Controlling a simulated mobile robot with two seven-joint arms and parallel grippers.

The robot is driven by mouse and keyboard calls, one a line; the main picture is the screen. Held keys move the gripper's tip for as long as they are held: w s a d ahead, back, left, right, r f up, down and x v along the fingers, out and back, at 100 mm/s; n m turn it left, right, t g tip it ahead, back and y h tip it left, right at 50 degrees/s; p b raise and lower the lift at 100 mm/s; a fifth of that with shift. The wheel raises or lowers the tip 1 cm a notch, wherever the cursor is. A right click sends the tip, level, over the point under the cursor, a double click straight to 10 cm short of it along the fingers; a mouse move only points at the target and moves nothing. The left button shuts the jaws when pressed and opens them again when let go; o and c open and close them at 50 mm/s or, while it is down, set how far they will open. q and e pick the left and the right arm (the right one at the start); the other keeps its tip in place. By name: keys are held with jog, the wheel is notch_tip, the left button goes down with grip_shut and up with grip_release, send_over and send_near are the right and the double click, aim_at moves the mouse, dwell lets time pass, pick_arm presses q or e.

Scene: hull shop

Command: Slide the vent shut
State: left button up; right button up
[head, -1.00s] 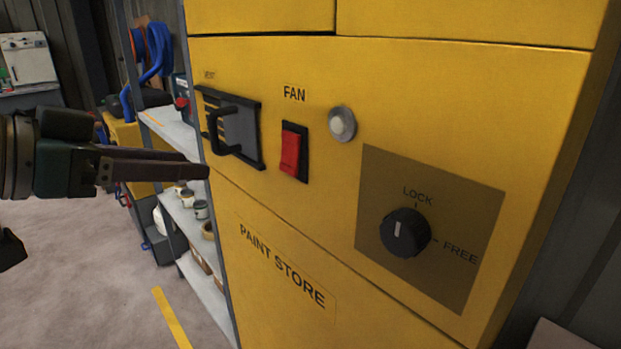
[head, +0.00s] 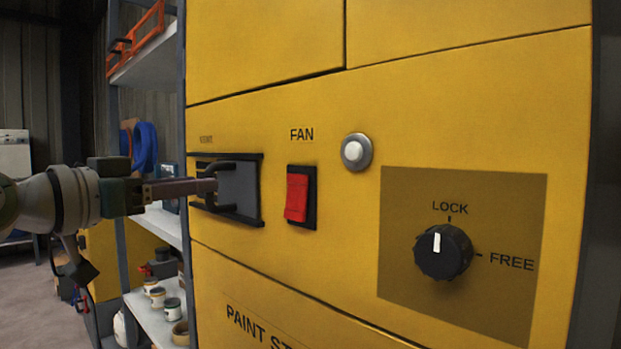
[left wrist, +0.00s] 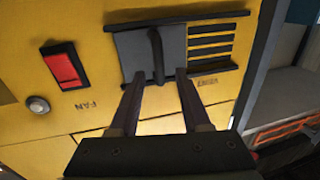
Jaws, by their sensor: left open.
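The vent (head: 238,190) is on the yellow cabinet, a dark grey sliding plate with a black bar handle between two black rails. Uncovered slots show left of the plate. In the left wrist view the vent plate (left wrist: 133,55) appears upside down, with several open slots (left wrist: 212,40) to its right. My left gripper (head: 212,186) is at the handle, its fingers partly hiding it. In the left wrist view the open fingers (left wrist: 158,75) stand either side of the handle (left wrist: 157,52), with a gap on each side. My right gripper is out of view.
Right of the vent are a red fan switch (head: 297,197), a round pale button (head: 355,152) and a black lock knob (head: 443,251) with its mark toward LOCK. A grey shelf (head: 160,222) with cans stands left of the cabinet.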

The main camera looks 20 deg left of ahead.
aim_at(209, 176)
pick_arm(q)
jog(key=shift+w+d, duration=0.2)
jog(key=shift+w, duration=0.75)
jog(key=shift+w+d, duration=0.2)
jog(key=shift+w, duration=0.7)
grip_shut()
